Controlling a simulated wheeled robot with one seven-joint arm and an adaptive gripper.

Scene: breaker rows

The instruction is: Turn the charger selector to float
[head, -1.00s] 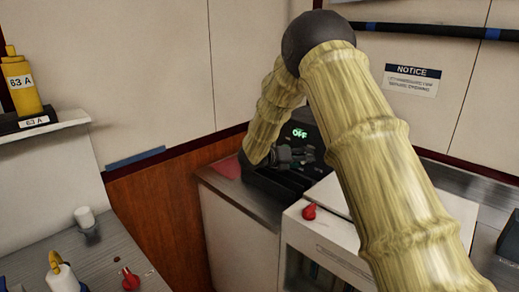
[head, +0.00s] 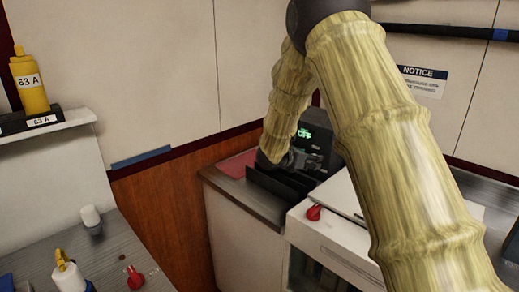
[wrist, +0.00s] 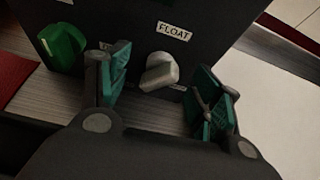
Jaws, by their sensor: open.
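The charger (head: 318,130) is a dark box at the back with a green display reading OFF. In the wrist view its dark front panel (wrist: 210,52) carries a pale grey selector knob (wrist: 159,71) with a FLOAT label (wrist: 174,31) above it. Another label left of the knob is mostly hidden by a finger. A green knob (wrist: 62,48) sits further left. My gripper (wrist: 163,88) is open, its green-padded fingers on either side of the selector knob, with gaps showing. In the head view my gripper (head: 284,162) is at the charger's front, small and partly hidden by my arm.
A white cabinet with a red knob (head: 314,212) stands in front, right of the charger. A red mat (head: 236,164) lies left of the charger. Another counter at left holds a red knob (head: 135,278) and bottles. A yellow 63 A bottle (head: 30,85) stands on a shelf.

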